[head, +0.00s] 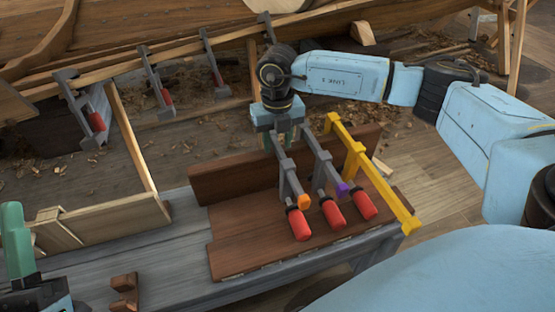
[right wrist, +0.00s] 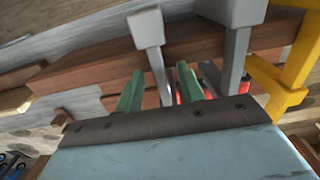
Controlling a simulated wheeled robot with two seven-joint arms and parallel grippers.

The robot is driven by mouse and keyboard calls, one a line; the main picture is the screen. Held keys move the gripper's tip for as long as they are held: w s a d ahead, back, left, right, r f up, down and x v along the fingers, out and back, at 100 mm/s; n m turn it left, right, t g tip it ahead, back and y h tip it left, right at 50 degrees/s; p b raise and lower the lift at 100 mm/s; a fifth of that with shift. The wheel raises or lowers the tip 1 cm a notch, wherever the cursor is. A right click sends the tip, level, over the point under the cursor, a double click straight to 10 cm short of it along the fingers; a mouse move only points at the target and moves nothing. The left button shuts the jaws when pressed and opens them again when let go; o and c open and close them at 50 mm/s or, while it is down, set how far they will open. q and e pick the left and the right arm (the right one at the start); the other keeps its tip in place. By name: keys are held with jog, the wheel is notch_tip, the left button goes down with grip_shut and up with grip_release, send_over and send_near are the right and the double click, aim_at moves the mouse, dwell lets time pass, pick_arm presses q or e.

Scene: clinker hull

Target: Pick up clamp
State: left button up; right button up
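Three clamps with red handles stand in a row on a brown wooden rack (head: 230,235): a grey clamp with an orange tip (head: 288,178), a grey clamp with a purple tip (head: 321,160) and a yellow clamp (head: 372,172). My right gripper (head: 281,138) is at the upper end of the orange-tipped clamp. In the right wrist view its green fingers (right wrist: 158,90) are spread, with a grey clamp bar (right wrist: 158,62) showing between them; contact cannot be told. My left gripper (head: 14,240) is partly in view at the lower left edge; its opening cannot be told.
The rack lies on a grey bench (head: 180,250). A brown wooden block (head: 124,291) and a light wooden frame (head: 100,224) are on the bench's left. More clamps (head: 155,82) hang along the hull plank (head: 130,66) behind. Shavings litter the floor.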

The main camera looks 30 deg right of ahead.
grip_shut()
dwell(0.3)
dwell(1.2)
